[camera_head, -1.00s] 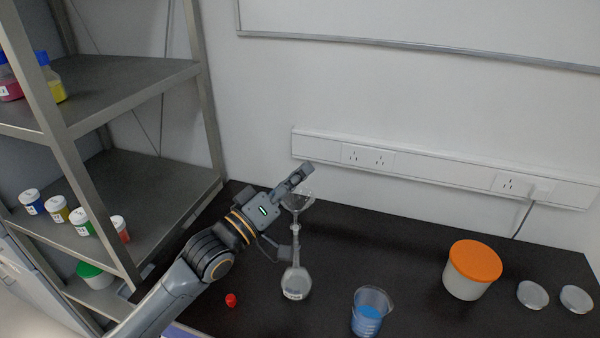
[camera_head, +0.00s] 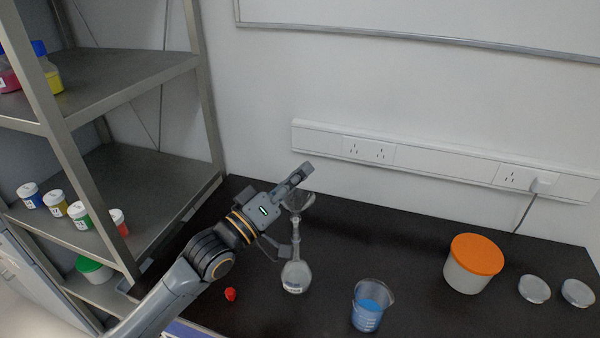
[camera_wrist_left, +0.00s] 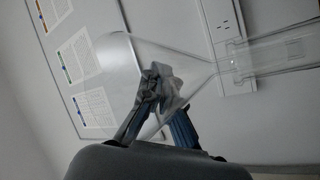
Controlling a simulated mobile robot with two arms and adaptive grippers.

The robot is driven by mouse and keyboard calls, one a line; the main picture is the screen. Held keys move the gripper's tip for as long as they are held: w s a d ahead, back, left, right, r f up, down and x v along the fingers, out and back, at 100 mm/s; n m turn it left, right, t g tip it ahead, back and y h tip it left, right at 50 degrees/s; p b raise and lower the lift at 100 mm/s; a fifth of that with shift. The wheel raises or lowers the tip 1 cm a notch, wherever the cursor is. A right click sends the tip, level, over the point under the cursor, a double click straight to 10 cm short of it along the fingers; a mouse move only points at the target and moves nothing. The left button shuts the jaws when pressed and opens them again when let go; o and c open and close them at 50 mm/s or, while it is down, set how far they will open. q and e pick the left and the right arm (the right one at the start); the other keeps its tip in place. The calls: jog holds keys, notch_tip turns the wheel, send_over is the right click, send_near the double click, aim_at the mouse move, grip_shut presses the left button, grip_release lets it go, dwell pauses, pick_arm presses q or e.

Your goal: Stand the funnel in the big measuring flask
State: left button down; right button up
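The clear funnel (camera_head: 298,204) stands mouth up at the top of the big measuring flask (camera_head: 296,276), which is upright on the dark bench. In the left wrist view the funnel's wide cone (camera_wrist_left: 118,62) faces the camera side, and its narrow end meets the flask's neck (camera_wrist_left: 285,50), apparently inside it. My left gripper (camera_head: 296,212) is open, one finger above beside the funnel's mouth and the other lower, near the flask's neck. In the wrist view its fingers (camera_wrist_left: 168,105) overlap the cone; I cannot tell whether they touch it. My right gripper is not in view.
A beaker of blue liquid (camera_head: 369,305) stands right of the flask. A red stopper (camera_head: 230,294) lies to its left. An orange-lidded tub (camera_head: 474,264) and two clear dishes (camera_head: 534,289) are at the right. A metal shelf (camera_head: 120,190) with jars stands at the left.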

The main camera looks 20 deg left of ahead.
pick_arm(q)
jog(key=shift+f, duration=0.35)
jog(key=c, duration=1.4)
grip_release()
jog(key=shift+c, duration=0.2)
jog(key=s+a, duration=0.7)
jog(key=s, duration=0.6)
jog(key=shift+f, duration=0.4)
jog(key=shift+s+a, duration=0.1)
